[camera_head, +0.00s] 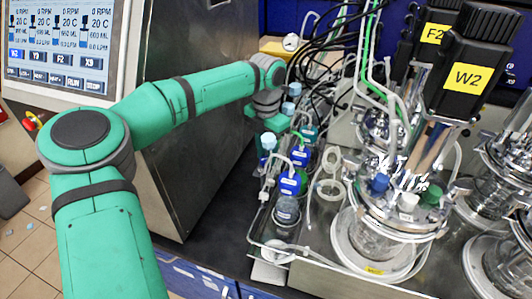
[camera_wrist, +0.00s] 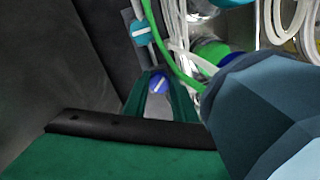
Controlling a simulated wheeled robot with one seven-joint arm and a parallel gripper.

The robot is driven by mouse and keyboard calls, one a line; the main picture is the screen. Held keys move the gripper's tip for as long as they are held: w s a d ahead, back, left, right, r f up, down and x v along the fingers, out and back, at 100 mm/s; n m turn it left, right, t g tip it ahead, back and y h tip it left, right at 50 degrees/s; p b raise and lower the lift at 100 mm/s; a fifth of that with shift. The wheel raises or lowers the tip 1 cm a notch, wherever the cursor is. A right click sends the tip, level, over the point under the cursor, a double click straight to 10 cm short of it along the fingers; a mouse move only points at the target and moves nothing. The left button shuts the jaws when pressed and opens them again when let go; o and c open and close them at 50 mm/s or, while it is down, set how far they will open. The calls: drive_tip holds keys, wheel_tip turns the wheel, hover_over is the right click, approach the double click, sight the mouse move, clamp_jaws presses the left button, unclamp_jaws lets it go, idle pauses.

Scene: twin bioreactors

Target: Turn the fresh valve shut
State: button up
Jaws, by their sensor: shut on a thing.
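A small round blue valve (camera_wrist: 159,81) with a white bar across its face shows in the wrist view between the two green fingers of my gripper (camera_wrist: 160,100). The fingers are closed on it. The white bar lies tilted in the picture. A teal valve (camera_wrist: 138,29) with a similar white bar sits just beyond it on the same line. I cannot read a label on either valve. In the head view my gripper (camera_head: 270,122) reaches down behind the row of bottles, beside the grey cabinet, and hides the valve it holds.
Capped bottles, among them a blue-banded one (camera_head: 290,183), stand close in front of my gripper. Glass reactor vessels (camera_head: 375,240) and loose tubing crowd the right. A grey cabinet (camera_head: 200,120) with a screen (camera_head: 58,38) stands close on the left.

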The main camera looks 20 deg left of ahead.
sight(266, 159)
drive_tip(key=m, duration=0.4)
drive_tip(key=shift+s+m, duration=0.2)
drive_tip(key=shift+m, duration=2)
drive_tip(key=o, duration=1)
drive_tip(key=shift+a, duration=0.1)
drive_tip(key=shift+o, duration=0.2)
drive_tip(key=shift+r, duration=0.15)
wheel_tip(266, 159, up, 11)
drive_tip(key=shift+f, duration=0.2)
